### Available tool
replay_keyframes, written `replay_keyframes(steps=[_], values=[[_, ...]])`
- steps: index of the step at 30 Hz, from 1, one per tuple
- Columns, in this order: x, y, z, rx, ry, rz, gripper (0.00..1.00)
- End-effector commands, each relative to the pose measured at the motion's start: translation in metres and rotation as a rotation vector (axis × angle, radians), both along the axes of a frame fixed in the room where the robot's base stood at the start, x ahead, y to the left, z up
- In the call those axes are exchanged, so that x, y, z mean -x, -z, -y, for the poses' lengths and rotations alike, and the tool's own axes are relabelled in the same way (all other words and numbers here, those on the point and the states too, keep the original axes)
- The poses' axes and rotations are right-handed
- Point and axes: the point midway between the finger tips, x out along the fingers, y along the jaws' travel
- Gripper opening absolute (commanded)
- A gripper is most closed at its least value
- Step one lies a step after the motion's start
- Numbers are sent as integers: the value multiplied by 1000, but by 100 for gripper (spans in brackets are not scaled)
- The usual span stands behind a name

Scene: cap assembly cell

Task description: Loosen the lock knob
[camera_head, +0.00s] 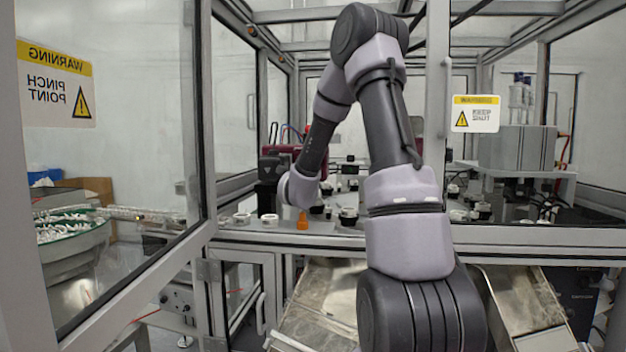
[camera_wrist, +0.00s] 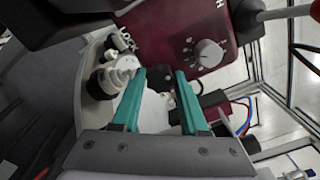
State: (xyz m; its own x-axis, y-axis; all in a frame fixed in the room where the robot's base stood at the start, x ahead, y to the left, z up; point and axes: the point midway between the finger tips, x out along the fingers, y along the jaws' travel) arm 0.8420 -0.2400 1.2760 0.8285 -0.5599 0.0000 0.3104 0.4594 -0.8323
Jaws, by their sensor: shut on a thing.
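My gripper (camera_wrist: 160,74) shows in the wrist view with two teal fingers. Their tips are on either side of a small black knob (camera_wrist: 160,82), which looks like the lock knob, and the gripper is shut on it. The knob sits just below the maroon control box (camera_wrist: 185,30). The fingers hide its sides, so I cannot tell how far it is turned. In the head view my arm reaches into the cell, and the fingers and knob cannot be made out there.
White and black round parts (camera_wrist: 112,76) lie left of the fingers. In the head view, an orange piece (camera_head: 302,221) stands by the table's front edge, and a framed glass door (camera_head: 120,150) stands at left.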

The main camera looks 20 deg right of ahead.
Motion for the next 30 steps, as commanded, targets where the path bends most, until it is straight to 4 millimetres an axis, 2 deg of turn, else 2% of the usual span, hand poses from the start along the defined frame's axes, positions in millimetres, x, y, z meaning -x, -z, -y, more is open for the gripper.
replay_keyframes(steps=[11, 30], values=[[0, 0, -2, 108, -2, -73, 0], [0, 1, -2, 593, -3, -401, 0]])
